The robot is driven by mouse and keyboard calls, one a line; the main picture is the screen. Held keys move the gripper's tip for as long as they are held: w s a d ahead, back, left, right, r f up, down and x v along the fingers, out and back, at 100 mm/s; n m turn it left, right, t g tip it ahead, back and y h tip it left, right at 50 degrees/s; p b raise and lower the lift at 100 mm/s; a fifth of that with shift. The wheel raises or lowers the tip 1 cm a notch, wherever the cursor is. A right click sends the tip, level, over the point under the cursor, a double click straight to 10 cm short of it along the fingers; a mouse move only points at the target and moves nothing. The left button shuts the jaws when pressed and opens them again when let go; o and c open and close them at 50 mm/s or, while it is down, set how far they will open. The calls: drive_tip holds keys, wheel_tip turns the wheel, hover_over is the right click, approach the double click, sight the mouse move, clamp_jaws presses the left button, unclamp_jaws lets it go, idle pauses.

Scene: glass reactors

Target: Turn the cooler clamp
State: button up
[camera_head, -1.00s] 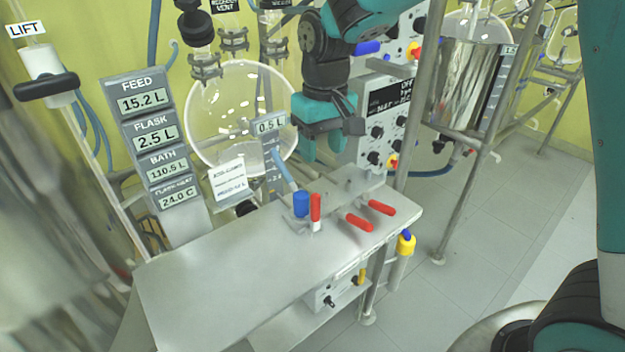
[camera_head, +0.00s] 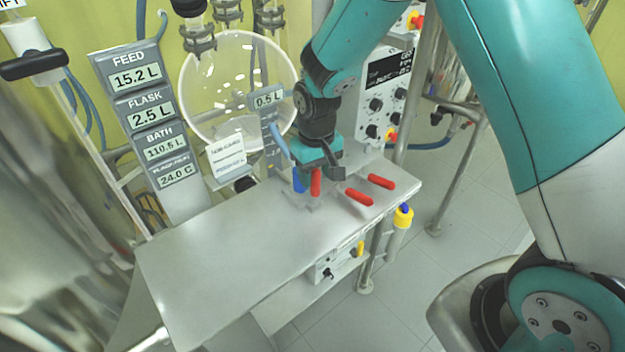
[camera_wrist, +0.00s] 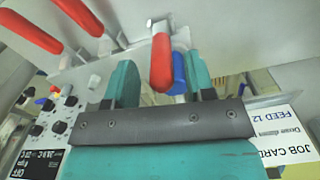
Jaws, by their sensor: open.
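A red handle (camera_head: 316,182) stands upright on the grey bench, with a blue cylinder (camera_head: 299,181) close beside it. Two more red handles, (camera_head: 359,197) and (camera_head: 381,182), lie flat to its right. No label shows which one is the cooler clamp. My gripper (camera_head: 318,170) is just above the upright handle and hides part of it and of the blue cylinder. In the wrist view my gripper (camera_wrist: 155,80) is open, with the upright red handle (camera_wrist: 161,62) between its teal fingers and the blue cylinder (camera_wrist: 179,72) behind, nearer the right finger. I cannot tell whether anything touches.
The bench top (camera_head: 225,265) is bare at the left and front. A round glass flask (camera_head: 235,85) and a display column (camera_head: 150,115) stand behind it. A control panel (camera_head: 385,95) with knobs stands behind right.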

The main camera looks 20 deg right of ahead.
drive_tip(key=shift+f, duration=1.3)
